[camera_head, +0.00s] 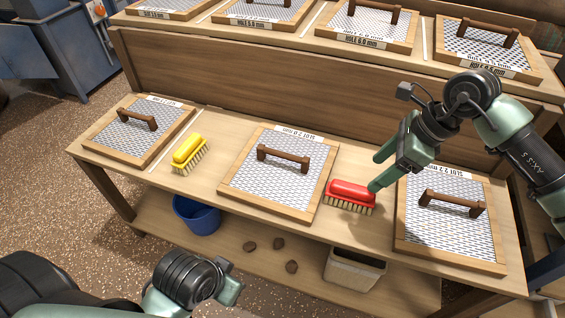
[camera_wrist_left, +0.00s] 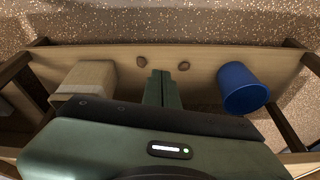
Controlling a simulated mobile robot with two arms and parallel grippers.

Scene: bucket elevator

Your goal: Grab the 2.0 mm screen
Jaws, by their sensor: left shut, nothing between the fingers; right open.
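The 2.0 mm screen (camera_head: 262,187) is a wood-framed mesh panel with a brown bar handle (camera_head: 284,158) and a white label reading about "SLOT 2.0 mm". It lies flat in the middle of the lower bench top. My right gripper (camera_head: 378,172) is open, above the bench to the right of that screen, close to the red brush (camera_head: 350,192); I cannot tell whether it touches the brush. My left gripper (camera_head: 231,291) is low in front of the bench, away from the screen. In the left wrist view its fingers (camera_wrist_left: 162,88) are shut and empty.
A similar screen (camera_head: 448,222) lies at the right and another (camera_head: 137,128) at the left, with a yellow brush (camera_head: 190,152) between. Several screens sit on the upper shelf (camera_head: 220,70). A blue bucket (camera_head: 197,215) and pale bin (camera_head: 355,268) stand on the lower shelf.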

